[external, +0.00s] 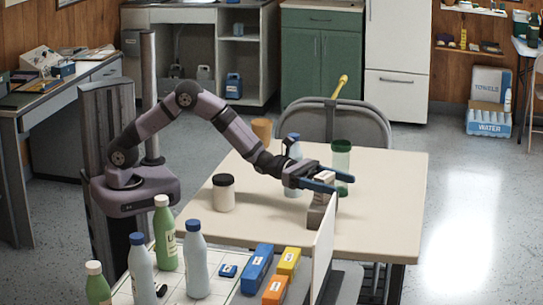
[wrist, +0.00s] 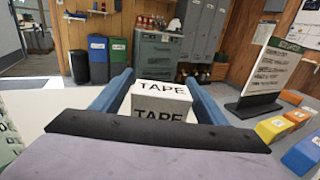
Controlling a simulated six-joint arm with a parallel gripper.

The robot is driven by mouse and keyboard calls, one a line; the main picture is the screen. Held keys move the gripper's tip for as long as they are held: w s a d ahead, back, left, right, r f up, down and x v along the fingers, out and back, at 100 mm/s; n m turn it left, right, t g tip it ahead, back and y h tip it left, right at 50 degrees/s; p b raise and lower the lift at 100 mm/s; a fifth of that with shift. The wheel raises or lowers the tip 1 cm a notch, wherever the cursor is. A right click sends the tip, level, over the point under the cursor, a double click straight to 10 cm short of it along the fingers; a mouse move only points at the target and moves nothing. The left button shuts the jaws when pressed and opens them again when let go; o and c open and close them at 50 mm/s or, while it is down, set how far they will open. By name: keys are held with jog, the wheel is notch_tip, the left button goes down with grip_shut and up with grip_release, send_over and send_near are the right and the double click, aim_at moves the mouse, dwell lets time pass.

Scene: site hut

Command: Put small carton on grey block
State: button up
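The small carton (external: 324,176) is a pale box above the grey block (external: 320,214), which stands on the cream table. In the wrist view the carton (wrist: 162,93) is white, with TAPE printed on its top and near face. My gripper (external: 325,181) is over the block, with its blue fingers on either side of the carton. In the wrist view the gripper (wrist: 160,80) flanks the carton closely. I cannot tell whether the fingers press on it. The carton's underside is hidden, so its contact with the block is unclear. The grey block does not show in the wrist view.
A green-lidded jar (external: 341,160) stands close behind my gripper, and a bottle (external: 294,150) beside it. A dark-lidded white jar (external: 223,194) is to the left. A sign board (external: 322,256) rises close in front of the block. The table's right side is clear.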

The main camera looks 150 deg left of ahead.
jog(key=shift+r, duration=0.1)
jog(key=shift+r+p, duration=0.15)
jog(key=shift+p, duration=0.15)
jog(key=shift+s+d, duration=0.1)
jog(key=shift+s, duration=0.2)
jog(key=shift+b+v, duration=0.3)
jog(key=shift+v, duration=0.7)
notch_tip(320, 180, up, 5)
jog(key=shift+s+d+r, duration=0.1)
jog(key=shift+s, duration=0.05)
jog(key=shift+r, duration=0.85)
